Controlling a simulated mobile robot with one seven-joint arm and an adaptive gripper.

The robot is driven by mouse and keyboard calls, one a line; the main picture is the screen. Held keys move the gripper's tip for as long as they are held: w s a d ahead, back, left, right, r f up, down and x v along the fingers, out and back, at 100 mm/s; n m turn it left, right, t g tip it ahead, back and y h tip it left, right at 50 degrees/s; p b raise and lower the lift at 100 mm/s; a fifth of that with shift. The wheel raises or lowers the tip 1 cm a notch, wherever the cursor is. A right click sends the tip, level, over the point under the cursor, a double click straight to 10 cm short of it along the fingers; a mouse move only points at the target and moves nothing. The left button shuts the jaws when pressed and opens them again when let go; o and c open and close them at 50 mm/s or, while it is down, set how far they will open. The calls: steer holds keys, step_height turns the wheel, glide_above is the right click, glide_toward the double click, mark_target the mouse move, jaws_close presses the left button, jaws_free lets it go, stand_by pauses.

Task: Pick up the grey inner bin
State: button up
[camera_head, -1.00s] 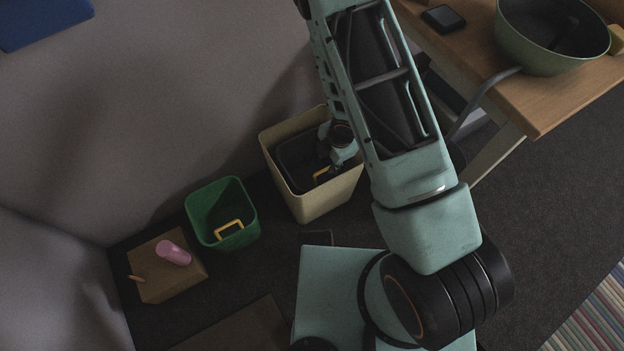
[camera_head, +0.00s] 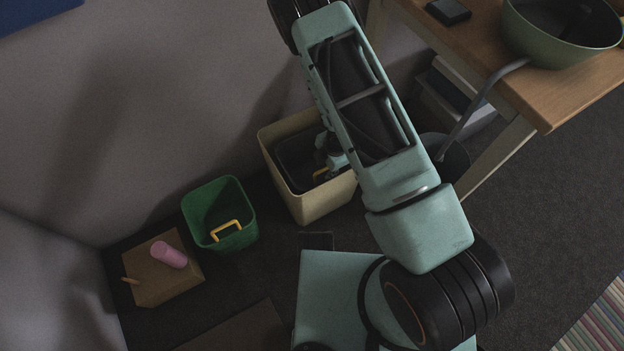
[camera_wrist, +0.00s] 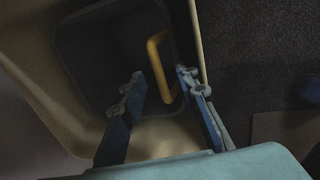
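The grey inner bin (camera_head: 290,155) sits inside a cream outer bin (camera_head: 314,205) on the floor. It also shows as a dark rounded bin in the wrist view (camera_wrist: 95,50), with a yellow handle (camera_wrist: 156,62). My gripper (camera_wrist: 161,76) is open, its two fingers pointing into the cream bin. The handle lies between and just beyond the fingertips; I cannot tell whether a finger touches it. In the head view my forearm hides part of the cream bin's right side and most of my gripper.
A green bin (camera_head: 195,215) with a yellow handle stands left of the cream bin. Farther left, a pink cylinder (camera_head: 169,254) lies on a brown box (camera_head: 160,288). A wooden table (camera_head: 560,95) with a green bowl (camera_head: 560,48) is at the right. The wall is close behind the bins.

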jaws_close()
